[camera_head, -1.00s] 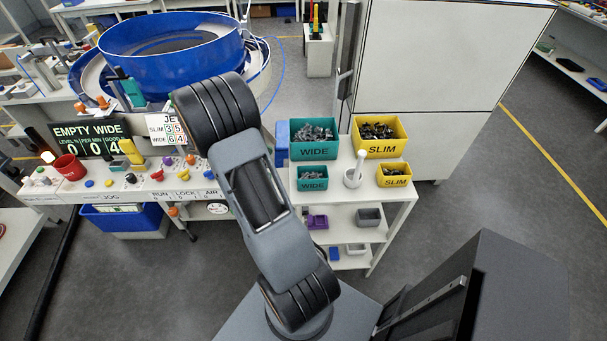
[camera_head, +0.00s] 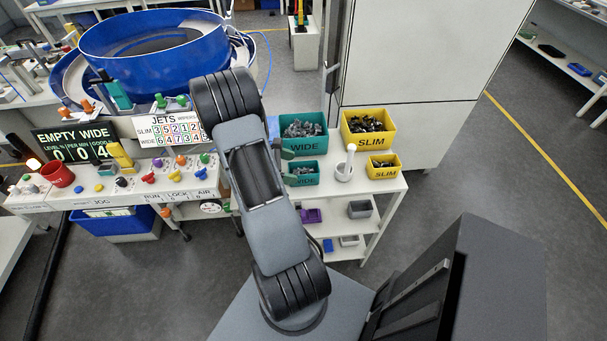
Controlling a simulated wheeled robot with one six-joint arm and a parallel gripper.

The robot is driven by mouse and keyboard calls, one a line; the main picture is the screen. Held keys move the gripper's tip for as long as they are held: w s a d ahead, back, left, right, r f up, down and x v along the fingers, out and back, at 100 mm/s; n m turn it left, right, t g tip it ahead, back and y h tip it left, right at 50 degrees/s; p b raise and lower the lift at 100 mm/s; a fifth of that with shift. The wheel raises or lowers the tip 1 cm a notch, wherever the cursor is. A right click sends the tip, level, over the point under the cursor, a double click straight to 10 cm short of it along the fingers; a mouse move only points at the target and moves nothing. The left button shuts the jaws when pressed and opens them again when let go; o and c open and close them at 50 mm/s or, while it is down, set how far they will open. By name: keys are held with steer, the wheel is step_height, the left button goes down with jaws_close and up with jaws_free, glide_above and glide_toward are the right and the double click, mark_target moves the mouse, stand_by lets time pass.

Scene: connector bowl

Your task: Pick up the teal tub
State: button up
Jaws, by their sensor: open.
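Two teal tubs marked WIDE stand on the top of the white shelf cart: a large teal tub (camera_head: 312,146) at the back and a small teal tub (camera_head: 306,180) in front of it. Both hold small grey metal parts. My gripper (camera_head: 291,166) shows only in part from behind my arm, at the left edges of the teal tubs. It is open, with nothing seen between its fingers. I cannot tell whether it touches a tub.
A large yellow SLIM tub (camera_head: 368,143), a small yellow SLIM tub (camera_head: 382,173) and a white mortar with a pestle (camera_head: 345,170) stand right of the teal tubs. A tall white cabinet (camera_head: 405,60) rises behind. The control bench (camera_head: 140,187) and blue bowl feeder (camera_head: 150,45) are at left.

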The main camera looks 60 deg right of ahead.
mark_target(299, 170)
steer(key=shift+x, duration=1.85)
steer(key=shift+r, duration=0.1)
steer(key=c, duration=1)
